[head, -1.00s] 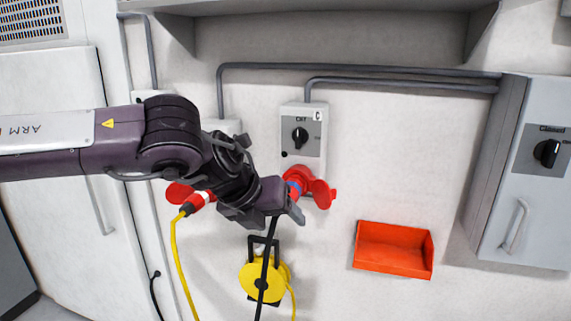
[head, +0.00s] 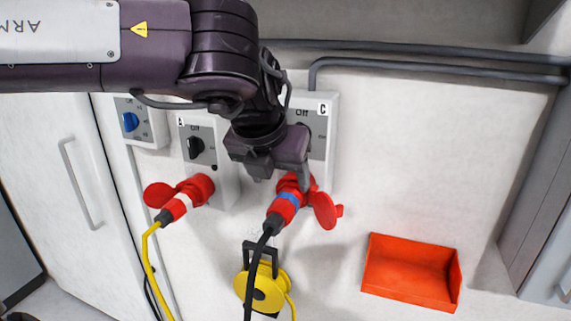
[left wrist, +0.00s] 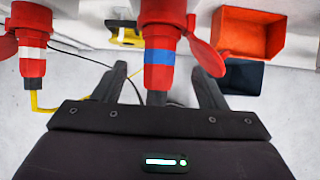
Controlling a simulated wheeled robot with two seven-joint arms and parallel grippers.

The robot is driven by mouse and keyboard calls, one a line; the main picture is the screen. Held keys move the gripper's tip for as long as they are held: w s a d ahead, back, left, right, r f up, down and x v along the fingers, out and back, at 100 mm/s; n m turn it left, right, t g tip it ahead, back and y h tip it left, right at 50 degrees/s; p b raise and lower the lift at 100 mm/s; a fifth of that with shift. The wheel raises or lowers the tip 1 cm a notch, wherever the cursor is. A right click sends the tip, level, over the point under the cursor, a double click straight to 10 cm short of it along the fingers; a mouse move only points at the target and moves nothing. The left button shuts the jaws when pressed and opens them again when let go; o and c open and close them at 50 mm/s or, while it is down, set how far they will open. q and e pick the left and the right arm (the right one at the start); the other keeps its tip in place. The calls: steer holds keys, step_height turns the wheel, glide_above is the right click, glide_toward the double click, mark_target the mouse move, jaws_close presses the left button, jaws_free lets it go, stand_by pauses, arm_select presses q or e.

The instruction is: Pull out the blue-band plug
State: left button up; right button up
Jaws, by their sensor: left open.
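The blue-band plug (head: 283,208) is red with a blue ring and a black cable. It sits in the red socket (head: 297,184) under box C (head: 322,140), tilted down to the left. My left gripper (head: 281,174) is open, in front of the lower part of box C and the top of the socket. In the left wrist view the plug (left wrist: 159,76) lies between the two spread fingers of the gripper (left wrist: 160,72), with a gap on each side. The switch knob of box C is mostly hidden by my gripper. My right gripper is not in view.
A white-band plug (head: 174,207) with a yellow cable sits in the socket under box A (head: 221,160), to the left. A yellow cable reel (head: 262,284) hangs below. An orange-red bin (head: 410,275) is at the right. An open red socket lid (head: 325,211) is right of the plug.

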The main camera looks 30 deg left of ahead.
mark_target(281, 204)
arm_select(q)
steer(key=x, duration=0.2)
steer(key=p+x, duration=0.1)
steer(key=x, duration=0.1)
steer(key=shift+s+d+f, duration=0.1)
steer(key=shift+s+f, duration=0.15)
steer(key=shift+x, duration=1.4)
steer(key=shift+r, duration=0.1)
steer(key=c, duration=0.6)
steer(key=shift+w, duration=0.1)
steer(key=c, duration=0.7)
steer(key=shift+o, duration=0.2)
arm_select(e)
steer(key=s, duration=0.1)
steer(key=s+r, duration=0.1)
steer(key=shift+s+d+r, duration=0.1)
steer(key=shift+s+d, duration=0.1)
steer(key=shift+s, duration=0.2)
arm_select(q)
steer(key=shift+s, duration=0.35)
steer(key=shift+s+d, duration=0.25)
steer(key=shift+s, duration=0.55)
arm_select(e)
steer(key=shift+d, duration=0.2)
